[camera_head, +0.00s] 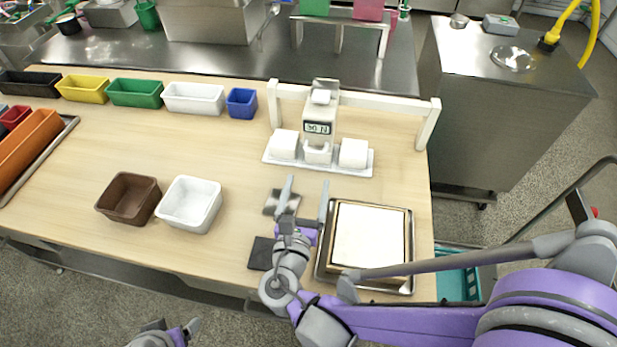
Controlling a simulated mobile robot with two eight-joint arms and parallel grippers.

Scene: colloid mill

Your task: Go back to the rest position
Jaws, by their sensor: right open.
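My right arm comes in from the right side. Its gripper (307,188) is open over the wooden table (240,130), with its two fingers apart and pointing toward the back. A small metal cup-like object (271,203) stands beside the left finger, and I see nothing held between the fingers. A metal tray (411,240) with a white-topped block (369,236) lies just to the right, partly behind my forearm. A small part of my left gripper (178,333) shows at the bottom edge, below the table front; its fingers are too cut off to tell their opening.
A white device with a display (318,128) stands behind my right gripper, before a white rail (433,120). Brown (130,198) and white (190,204) bins stand left of it. A dark flat pad (262,253) lies near the front edge. Several coloured bins line the back.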

